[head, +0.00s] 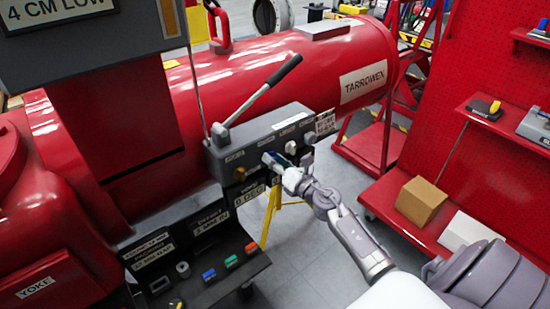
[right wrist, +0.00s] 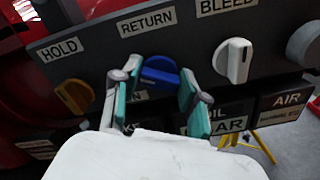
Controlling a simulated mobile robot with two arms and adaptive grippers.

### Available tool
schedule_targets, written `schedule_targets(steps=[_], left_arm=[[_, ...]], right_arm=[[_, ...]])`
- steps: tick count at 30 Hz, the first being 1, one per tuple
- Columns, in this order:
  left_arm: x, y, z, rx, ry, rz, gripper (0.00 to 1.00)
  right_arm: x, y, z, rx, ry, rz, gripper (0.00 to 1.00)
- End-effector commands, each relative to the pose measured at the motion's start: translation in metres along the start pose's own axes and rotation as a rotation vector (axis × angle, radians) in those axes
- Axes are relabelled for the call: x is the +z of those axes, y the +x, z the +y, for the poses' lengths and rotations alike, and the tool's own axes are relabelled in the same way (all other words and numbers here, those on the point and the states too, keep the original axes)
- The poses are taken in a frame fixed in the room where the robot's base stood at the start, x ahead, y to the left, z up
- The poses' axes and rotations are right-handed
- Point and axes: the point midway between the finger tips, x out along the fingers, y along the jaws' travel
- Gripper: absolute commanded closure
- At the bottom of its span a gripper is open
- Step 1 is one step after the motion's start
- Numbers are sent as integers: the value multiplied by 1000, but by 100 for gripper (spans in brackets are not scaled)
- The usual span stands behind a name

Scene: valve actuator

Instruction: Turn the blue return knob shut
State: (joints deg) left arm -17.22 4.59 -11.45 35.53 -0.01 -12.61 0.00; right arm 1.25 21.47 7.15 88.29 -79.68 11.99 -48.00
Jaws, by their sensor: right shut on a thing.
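The blue return knob (right wrist: 160,76) sits on the grey panel (right wrist: 85,50) under the RETURN label (right wrist: 147,21). Its bar lies roughly sideways in the right wrist view. My right gripper (right wrist: 157,88) has its teal-padded fingers on either side of the knob, shut on it. The fingers hide part of a label below the knob. In the head view, my right gripper (head: 279,160) reaches the front of the valve box (head: 262,128) and mostly hides the knob. My left gripper is not in view.
A yellow knob (right wrist: 75,96) under HOLD is left of the blue one. A white knob (right wrist: 234,61) under BLEED is close on the right, beside my finger. A long lever (head: 262,90) rises from the box. A lower shelf (head: 228,278) holds small coloured parts.

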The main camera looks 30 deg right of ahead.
Motion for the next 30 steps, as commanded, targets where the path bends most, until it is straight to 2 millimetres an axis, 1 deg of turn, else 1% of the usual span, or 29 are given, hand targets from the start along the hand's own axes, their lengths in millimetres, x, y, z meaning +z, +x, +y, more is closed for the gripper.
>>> schedule_targets(steps=[1, 18, 24, 30], left_arm=[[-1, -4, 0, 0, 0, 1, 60], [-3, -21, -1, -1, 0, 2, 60], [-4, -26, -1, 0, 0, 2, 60], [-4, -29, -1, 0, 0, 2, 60]], right_arm=[[1, 0, 0, -2, 45, 1, 91], [0, 0, -2, -2, 585, 0, 91], [0, 0, -2, -2, 749, 0, 91], [-1, 0, -3, -1, 871, 0, 91]])
